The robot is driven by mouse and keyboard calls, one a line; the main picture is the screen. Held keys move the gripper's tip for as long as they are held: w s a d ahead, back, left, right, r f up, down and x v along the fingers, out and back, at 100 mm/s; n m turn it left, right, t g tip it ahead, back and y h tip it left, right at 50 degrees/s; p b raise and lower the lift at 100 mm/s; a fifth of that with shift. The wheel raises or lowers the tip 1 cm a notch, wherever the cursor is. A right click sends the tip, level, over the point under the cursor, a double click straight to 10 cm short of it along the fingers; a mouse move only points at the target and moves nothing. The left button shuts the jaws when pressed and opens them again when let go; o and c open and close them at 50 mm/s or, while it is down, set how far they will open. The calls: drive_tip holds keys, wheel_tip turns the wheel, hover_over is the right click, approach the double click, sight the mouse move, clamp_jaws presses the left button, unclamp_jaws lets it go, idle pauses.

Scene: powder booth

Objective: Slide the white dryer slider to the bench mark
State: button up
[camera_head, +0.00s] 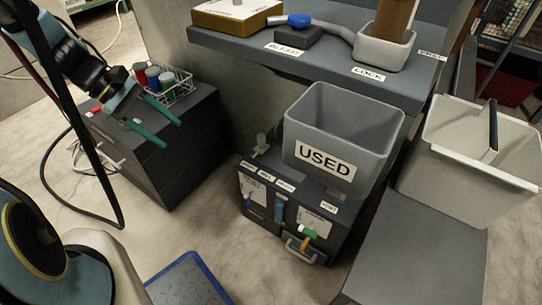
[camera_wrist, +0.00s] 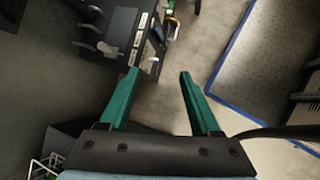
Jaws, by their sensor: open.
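A dark unit (camera_head: 255,205) with small white labels and coloured fittings on its front stands on the floor in the middle of the head view. It also shows at the top of the wrist view (camera_wrist: 122,25). I cannot pick out the white slider or the bench mark for certain; the labels are too small to read. My gripper (camera_head: 170,132) is open and empty, with two teal fingers apart, left of the unit and over the dark cabinet (camera_head: 155,175).
A grey bin marked USED (camera_head: 350,115) sits on top of the unit. Above is a grey shelf (camera_head: 230,48) with BLEED and LOCK labels. A wire rack (camera_head: 180,88) with coloured cans is close to my gripper. A pale bin (camera_head: 470,185) stands right. Floor between cabinet and unit is clear.

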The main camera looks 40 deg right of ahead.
drive_tip(key=d+f+n+g+h+b, duration=0.3)
drive_tip(key=d+f+h+b, duration=0.1)
drive_tip(key=d+f+b, duration=0.9)
drive_tip(key=n+h+b, duration=0.5)
drive_tip(key=h+b, duration=0.1)
drive_tip(key=b, duration=0.1)
approach(267, 146)
wheel_tip(267, 146, up, 5)
drive_tip(key=b+x, duration=0.4)
drive_tip(key=x, duration=0.6)
drive_tip(key=shift+f+b, duration=0.1)
drive_tip(key=shift+b, duration=0.2)
drive_tip(key=shift+s+d, duration=0.3)
drive_tip(key=shift+d, duration=0.2)
clamp_jaws()
